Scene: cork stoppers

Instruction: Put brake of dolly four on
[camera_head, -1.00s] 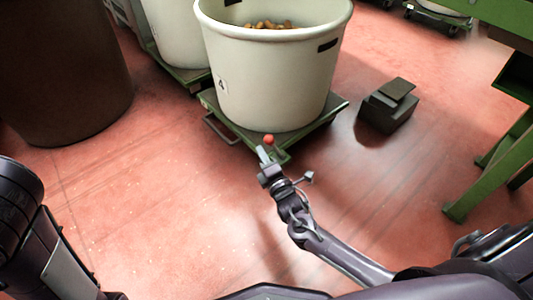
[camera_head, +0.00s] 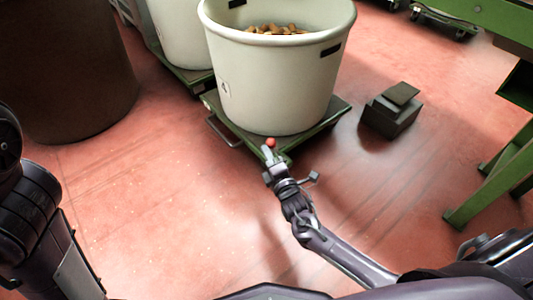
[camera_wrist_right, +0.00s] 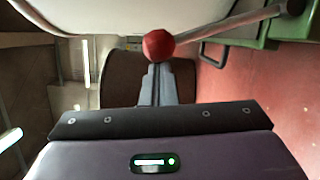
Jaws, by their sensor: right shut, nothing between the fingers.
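The dolly (camera_head: 222,122) is a green wheeled platform under a large cream tub (camera_head: 275,85) with a small label, too blurred to read now. A red ball knob (camera_head: 270,142) stands at the dolly's near corner. In the right wrist view the knob (camera_wrist_right: 158,45) sits on a grey rod (camera_wrist_right: 235,22) running to the upper right. My right gripper (camera_head: 267,153) is shut and empty, its fingertips right at the knob; I cannot tell whether they touch it. Its closed fingers also show in the right wrist view (camera_wrist_right: 158,72). My left arm shows at the left edge, its gripper out of view.
Corks (camera_head: 275,29) lie in the tub. A dark grey block-like object (camera_head: 390,112) stands right of the dolly. A brown barrel (camera_head: 70,75) is at the left, a green frame (camera_head: 490,185) at the right. The red floor in front is clear.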

